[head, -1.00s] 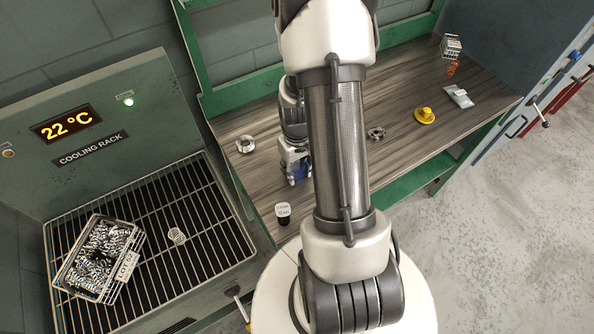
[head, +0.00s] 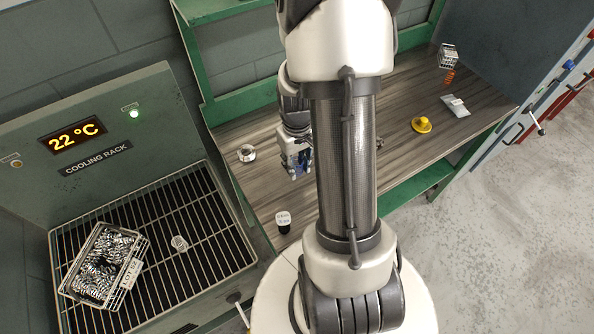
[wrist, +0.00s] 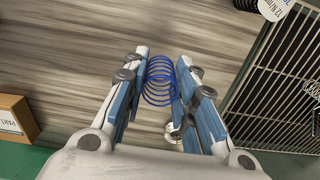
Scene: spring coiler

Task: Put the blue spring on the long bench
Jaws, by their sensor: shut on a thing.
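The blue spring (wrist: 159,82) sits between the two finger pads of my gripper (wrist: 162,85) in the wrist view. The fingers are shut on it, with its coils showing past the tips. The long bench (head: 385,120) has a wood-grain top in a green frame. In the head view my gripper (head: 297,163) is over the left part of the bench, and the spring is hard to make out there. I cannot tell how high the spring is above the top. My own arm hides the middle of the bench.
A metal ring (head: 246,153) and a dark pot with a white lid (head: 283,221) are on the bench's left. A yellow object (head: 421,124), a grey packet (head: 455,106) and an orange spring (head: 449,77) are to the right. The cooling rack (head: 205,215) holds a wire basket (head: 66,288) and a loose spring (head: 179,243).

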